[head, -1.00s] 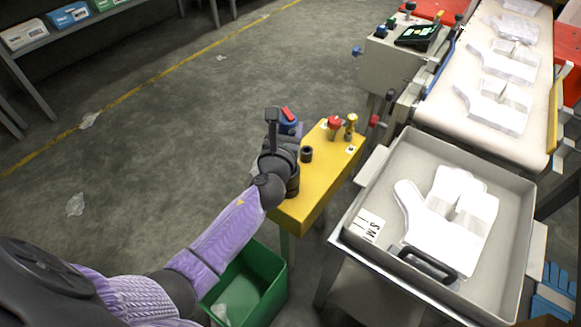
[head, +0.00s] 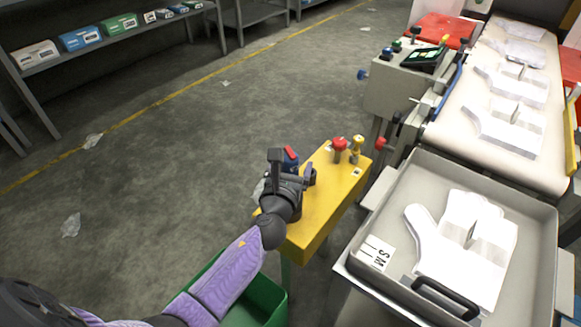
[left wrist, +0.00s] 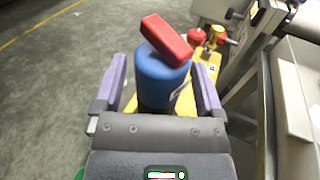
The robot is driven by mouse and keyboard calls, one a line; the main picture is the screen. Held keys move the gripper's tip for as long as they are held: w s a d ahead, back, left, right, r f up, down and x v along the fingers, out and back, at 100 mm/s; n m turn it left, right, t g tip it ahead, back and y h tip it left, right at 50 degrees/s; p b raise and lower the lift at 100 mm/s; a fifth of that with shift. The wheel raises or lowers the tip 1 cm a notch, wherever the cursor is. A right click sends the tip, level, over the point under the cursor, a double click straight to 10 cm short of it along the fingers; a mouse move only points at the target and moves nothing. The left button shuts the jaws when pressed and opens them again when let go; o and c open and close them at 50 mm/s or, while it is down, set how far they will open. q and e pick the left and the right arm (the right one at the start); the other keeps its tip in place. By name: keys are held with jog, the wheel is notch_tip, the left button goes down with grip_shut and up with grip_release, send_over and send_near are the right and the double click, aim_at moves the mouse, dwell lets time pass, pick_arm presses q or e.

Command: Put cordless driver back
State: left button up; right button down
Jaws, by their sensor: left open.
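A blue cylindrical body with a red block on top, which looks like the cordless driver (head: 291,155), shows at the left edge of the yellow stand (head: 325,205). In the left wrist view the driver (left wrist: 160,82) stands between the two purple fingers, its lower part hidden by my gripper. My left gripper (head: 292,166) is open around it; a gap shows beside the right finger, and I cannot tell whether either finger touches. The gripper hides part of the stand's top. My right gripper is not in view.
A red-topped tool (head: 339,146) and a yellow one (head: 356,146) stand at the stand's far end. A grey tray (head: 385,200) with white glove shapes is to the right. A green bin (head: 262,300) is below. The floor to the left is mostly clear.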

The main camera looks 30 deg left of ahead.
pick_arm(q)
jog(key=shift+s+r, duration=0.15)
jog(key=shift+s, duration=0.1)
jog(key=p+v, duration=0.2)
jog(key=v, duration=0.9)
jog(key=shift+s, duration=0.25)
jog(key=shift+d, duration=0.15)
dwell(0.4)
